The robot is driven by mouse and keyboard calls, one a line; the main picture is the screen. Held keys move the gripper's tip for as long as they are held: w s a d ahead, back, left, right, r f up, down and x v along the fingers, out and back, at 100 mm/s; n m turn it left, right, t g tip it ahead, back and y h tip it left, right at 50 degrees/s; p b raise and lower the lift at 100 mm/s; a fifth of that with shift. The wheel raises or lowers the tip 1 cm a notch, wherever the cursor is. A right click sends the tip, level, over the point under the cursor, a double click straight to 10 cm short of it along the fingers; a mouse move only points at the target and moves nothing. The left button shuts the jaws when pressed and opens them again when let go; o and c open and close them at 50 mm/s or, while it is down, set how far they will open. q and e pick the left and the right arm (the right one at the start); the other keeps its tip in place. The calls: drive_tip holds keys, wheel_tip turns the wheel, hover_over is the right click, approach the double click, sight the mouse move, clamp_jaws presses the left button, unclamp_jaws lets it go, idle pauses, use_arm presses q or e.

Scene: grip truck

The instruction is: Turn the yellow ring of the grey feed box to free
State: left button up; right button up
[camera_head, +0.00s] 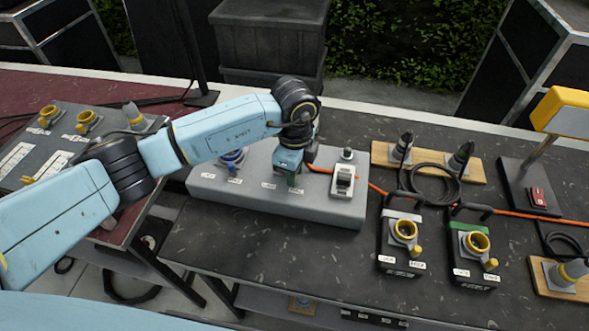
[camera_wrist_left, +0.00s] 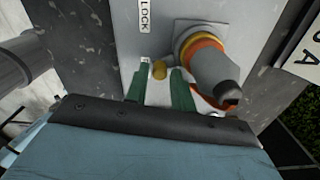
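The grey feed box (camera_head: 225,192) lies long across the table in the head view. My left gripper (camera_head: 291,180) points down onto its middle and hides the ring there. In the left wrist view the yellow ring (camera_wrist_left: 200,44) sits around a dark grey plug (camera_wrist_left: 217,76) standing in the box. The ring's small yellow knob (camera_wrist_left: 160,69) lies between the tips of my left gripper's green fingers, which stand apart with visible gaps beside it. A LOCK label (camera_wrist_left: 145,17) is just beyond the knob. My right gripper is not in view.
The box also carries a blue socket (camera_head: 231,157) and a white switch (camera_head: 343,181). An orange cable (camera_head: 375,188) runs right from the plug. Two black boxes (camera_head: 400,248) (camera_head: 474,262) with yellow rings stand at right. The table front is clear.

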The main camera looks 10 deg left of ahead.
use_arm(q)
wheel_tip(320, 180, up, 13)
drive_tip(key=shift+r, duration=0.2)
idle(0.4)
idle(0.3)
